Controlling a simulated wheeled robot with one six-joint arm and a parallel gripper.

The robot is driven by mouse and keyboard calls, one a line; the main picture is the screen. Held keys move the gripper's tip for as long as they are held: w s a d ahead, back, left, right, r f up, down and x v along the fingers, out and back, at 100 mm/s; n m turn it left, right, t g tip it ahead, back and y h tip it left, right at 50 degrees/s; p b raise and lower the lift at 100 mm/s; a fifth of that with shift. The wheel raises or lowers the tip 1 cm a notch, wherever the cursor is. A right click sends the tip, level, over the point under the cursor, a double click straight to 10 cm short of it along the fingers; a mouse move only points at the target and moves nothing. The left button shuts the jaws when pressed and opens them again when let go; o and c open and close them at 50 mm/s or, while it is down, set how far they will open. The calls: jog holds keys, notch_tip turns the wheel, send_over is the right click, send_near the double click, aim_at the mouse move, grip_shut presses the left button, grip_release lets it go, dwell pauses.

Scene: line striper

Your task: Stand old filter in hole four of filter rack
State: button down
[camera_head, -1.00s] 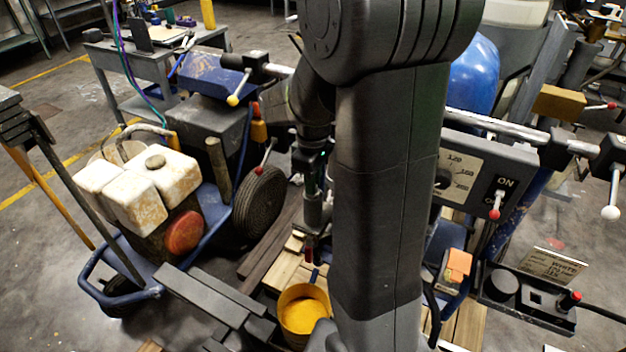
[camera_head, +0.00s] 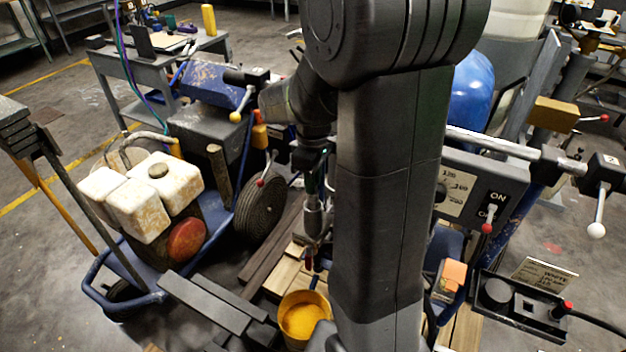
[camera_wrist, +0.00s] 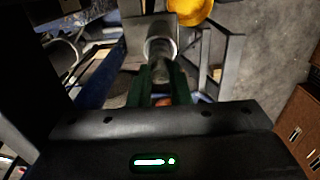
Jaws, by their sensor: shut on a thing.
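My gripper (camera_wrist: 161,86) shows in the wrist view, its two dark green fingers closed on a dark, narrow piece. A grey cylinder with a pale rim (camera_wrist: 160,46), which looks like the old filter, lies just beyond the fingertips in line with that piece; the joint between them is unclear. In the head view, a silvery upright cylinder (camera_head: 314,216) hangs below my wrist, above the wooden boards, partly hidden by my arm. I cannot make out the filter rack or its hole four for certain in either view.
A bucket of yellow material (camera_head: 302,318) stands below on wooden boards. White stained jugs (camera_head: 146,192) and a tyre (camera_head: 262,208) are to the left. A dial panel (camera_head: 480,187) and a black control box (camera_head: 517,308) are at the right. Grey bars (camera_head: 216,302) lie at front left.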

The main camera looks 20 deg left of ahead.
jog(key=shift+r+p, duration=2.7)
jog(key=shift+r, duration=0.8)
jog(key=shift+s, duration=0.1)
